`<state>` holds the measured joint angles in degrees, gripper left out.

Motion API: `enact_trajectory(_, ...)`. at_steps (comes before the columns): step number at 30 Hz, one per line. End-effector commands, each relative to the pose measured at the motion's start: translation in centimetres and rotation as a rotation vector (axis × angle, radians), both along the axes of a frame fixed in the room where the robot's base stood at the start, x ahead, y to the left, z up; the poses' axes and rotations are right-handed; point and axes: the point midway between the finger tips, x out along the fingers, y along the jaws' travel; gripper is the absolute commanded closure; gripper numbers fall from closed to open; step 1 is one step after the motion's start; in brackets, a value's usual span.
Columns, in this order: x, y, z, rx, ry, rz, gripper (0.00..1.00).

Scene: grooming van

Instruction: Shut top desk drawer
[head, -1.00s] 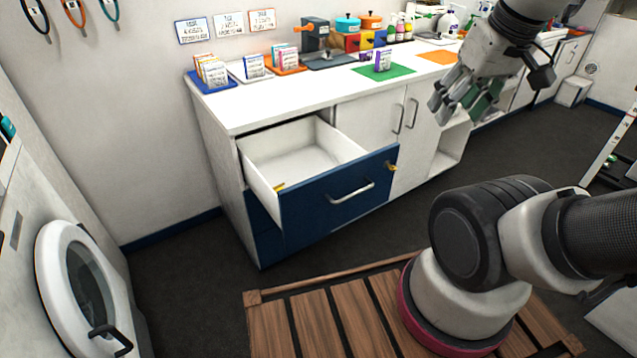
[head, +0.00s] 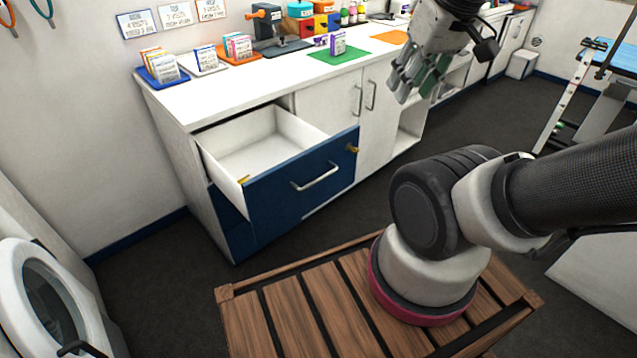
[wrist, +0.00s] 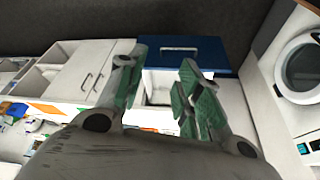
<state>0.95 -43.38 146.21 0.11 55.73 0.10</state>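The top desk drawer (head: 290,190) has a dark blue front with a silver bar handle (head: 316,177) and a small yellow-brass piece near each end. It stands pulled well out of the white desk, and its white inside looks empty. My gripper (head: 412,85) hangs to the right of the drawer, higher than it, in front of the white cupboard doors. It is open and empty. In the wrist view the two green-padded fingers of my gripper (wrist: 158,85) are spread apart, with the blue drawer front (wrist: 190,52) seen beyond them.
The white desk top (head: 215,97) carries card trays, a green mat (head: 338,56) and a grinder-like machine. A blue lower drawer (head: 238,236) is below. A round-door washer (head: 45,300) stands at the left.

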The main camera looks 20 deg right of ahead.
Motion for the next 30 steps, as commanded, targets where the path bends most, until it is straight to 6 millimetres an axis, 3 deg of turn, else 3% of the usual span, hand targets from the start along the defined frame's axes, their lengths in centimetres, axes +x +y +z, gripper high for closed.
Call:
enact_trajectory(1,-0.1,-0.6,-0.3,0.000,0.013,-0.028,0.80)
enact_trajectory(4,-0.3,-2.3,-2.1,0.008,0.103,-0.116,0.99)
enact_trajectory(5,-0.4,-3.0,-2.8,0.012,0.138,-0.146,1.00)
enact_trajectory(10,-1.3,-5.4,-8.1,0.146,0.358,-0.372,1.00)
enact_trajectory(17,-1.2,-4.7,-15.8,0.537,0.551,-0.795,1.00)
enact_trajectory(24,2.3,-4.0,-23.4,1.014,0.608,-1.372,1.00)
enact_trajectory(30,7.4,-6.4,-29.9,1.358,0.529,-1.923,1.00)
